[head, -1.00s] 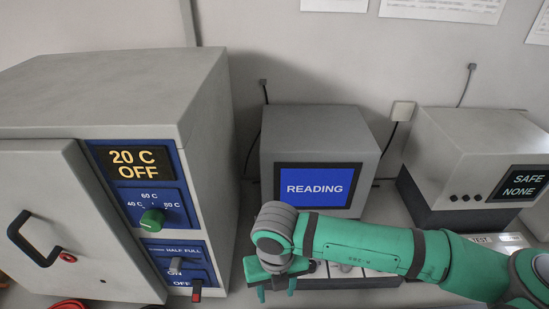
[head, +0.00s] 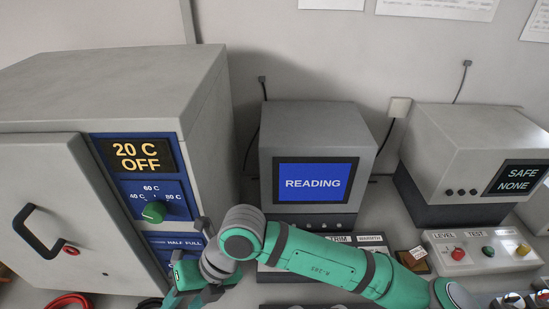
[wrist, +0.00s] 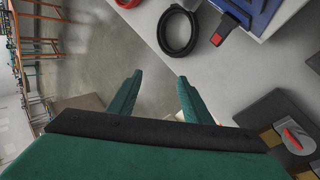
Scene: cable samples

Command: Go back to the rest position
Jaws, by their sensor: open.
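My gripper (head: 190,290) is at the lower middle of the head view, in front of the oven's control panel, with my green and grey arm reaching in from the lower right. In the wrist view its two green fingers (wrist: 157,95) stand apart with nothing between them. The floor and a grey bench edge show beyond the fingertips. No rest marker shows in either view.
A grey oven (head: 110,90) stands left, its display reading 20 C OFF. A box with a READING screen (head: 312,183) is behind my arm; a SAFE NONE unit (head: 470,150) stands right. A black cable coil (wrist: 179,31) lies on the bench.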

